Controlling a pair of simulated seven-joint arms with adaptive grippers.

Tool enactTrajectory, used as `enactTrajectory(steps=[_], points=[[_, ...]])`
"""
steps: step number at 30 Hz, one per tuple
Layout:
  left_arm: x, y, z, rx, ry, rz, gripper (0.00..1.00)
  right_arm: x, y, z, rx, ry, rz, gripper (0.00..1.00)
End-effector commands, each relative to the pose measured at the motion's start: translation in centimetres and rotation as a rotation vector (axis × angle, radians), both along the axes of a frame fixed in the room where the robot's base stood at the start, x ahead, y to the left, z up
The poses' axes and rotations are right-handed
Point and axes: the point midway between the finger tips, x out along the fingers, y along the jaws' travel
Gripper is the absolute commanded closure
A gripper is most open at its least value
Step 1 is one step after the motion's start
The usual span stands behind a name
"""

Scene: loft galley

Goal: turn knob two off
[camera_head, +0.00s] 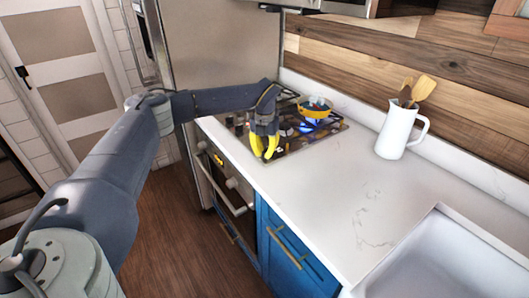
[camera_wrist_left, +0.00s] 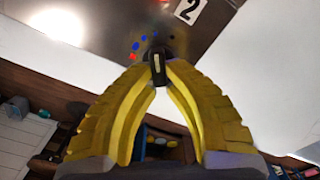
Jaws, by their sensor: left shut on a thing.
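Knob two (camera_wrist_left: 157,72) is a small dark knob on the cooktop, beside a white label marked 2 (camera_wrist_left: 190,10) in the left wrist view. My left gripper (camera_wrist_left: 157,58) has yellow fingers whose tips meet around the knob, so it is shut on it. In the head view this gripper (camera_head: 266,155) points down at the front part of the dark cooktop (camera_head: 325,135). There the knob is hidden behind the fingers. A blue glow (camera_head: 308,126) shows on the cooktop near a yellow pan (camera_head: 315,109). My right gripper is in neither view.
A white pitcher (camera_head: 397,132) with wooden utensils (camera_head: 421,89) stands to the right on the pale counter (camera_head: 310,195). The sink (camera_head: 450,265) is at the lower right. The oven front (camera_head: 222,178) lies below the cooktop. The counter between cooktop and sink is clear.

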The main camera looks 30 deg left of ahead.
Motion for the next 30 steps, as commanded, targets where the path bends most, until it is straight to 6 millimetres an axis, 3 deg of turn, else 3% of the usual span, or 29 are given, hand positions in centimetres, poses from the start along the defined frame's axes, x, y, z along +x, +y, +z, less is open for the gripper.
enactTrajectory(steps=[14, 30], points=[[-0.04, 0.12, -0.08, 0.001, 0.001, -0.073, 1.0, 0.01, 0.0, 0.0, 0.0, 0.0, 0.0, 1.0], [-0.03, 0.68, -0.09, 0.001, 0.002, -0.456, 1.0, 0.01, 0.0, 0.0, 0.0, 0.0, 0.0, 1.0]])
